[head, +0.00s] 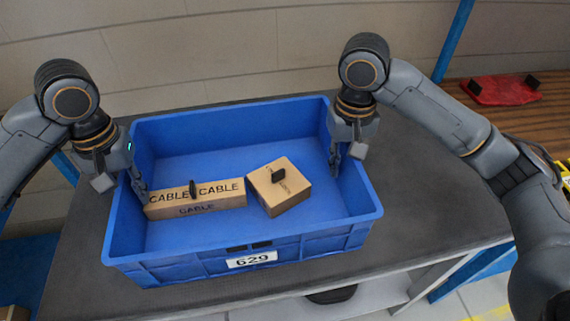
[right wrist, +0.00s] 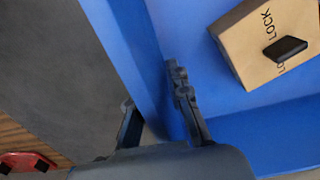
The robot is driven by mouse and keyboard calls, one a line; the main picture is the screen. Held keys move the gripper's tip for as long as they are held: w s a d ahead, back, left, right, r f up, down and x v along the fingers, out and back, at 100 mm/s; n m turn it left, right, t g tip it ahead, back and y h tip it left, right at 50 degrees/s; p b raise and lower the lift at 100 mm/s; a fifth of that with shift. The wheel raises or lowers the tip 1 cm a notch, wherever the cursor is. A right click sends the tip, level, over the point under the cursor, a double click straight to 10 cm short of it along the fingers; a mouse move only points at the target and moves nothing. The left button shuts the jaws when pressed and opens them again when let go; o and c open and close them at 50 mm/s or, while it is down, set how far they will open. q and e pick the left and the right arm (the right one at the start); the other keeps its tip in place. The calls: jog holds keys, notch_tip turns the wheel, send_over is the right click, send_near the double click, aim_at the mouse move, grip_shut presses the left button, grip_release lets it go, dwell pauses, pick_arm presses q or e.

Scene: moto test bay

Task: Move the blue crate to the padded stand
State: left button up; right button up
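The blue crate (head: 300,247), labelled 629, sits on a dark-topped table, with a long CABLE box (head: 215,193) and a squarer LOCK box (head: 291,194) inside. My left gripper (head: 138,184) is at the crate's left wall, a finger showing on the inner side; its other finger is hidden. My right gripper (head: 336,157) is at the right wall. In the right wrist view my right gripper (right wrist: 155,95) straddles the crate wall (right wrist: 118,42), one finger inside and one outside, with a gap visible at the outer finger. No padded stand is identifiable.
The dark table top (head: 420,190) has free room right of the crate. A red object with black pieces (head: 502,90) lies on a wooden surface at the back right. A blue post (head: 453,40) rises behind. A panelled wall closes the back.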

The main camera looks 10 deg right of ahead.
dwell(0.3)
pick_arm(q)
notch_tip(320, 180, up, 12)
jog(key=shift+f, duration=0.1)
pick_arm(e)
jog(key=shift+r, duration=0.5)
notch_tip(320, 180, up, 11)
jog(key=shift+r, duration=0.1)
dwell(0.4)
dwell(0.3)
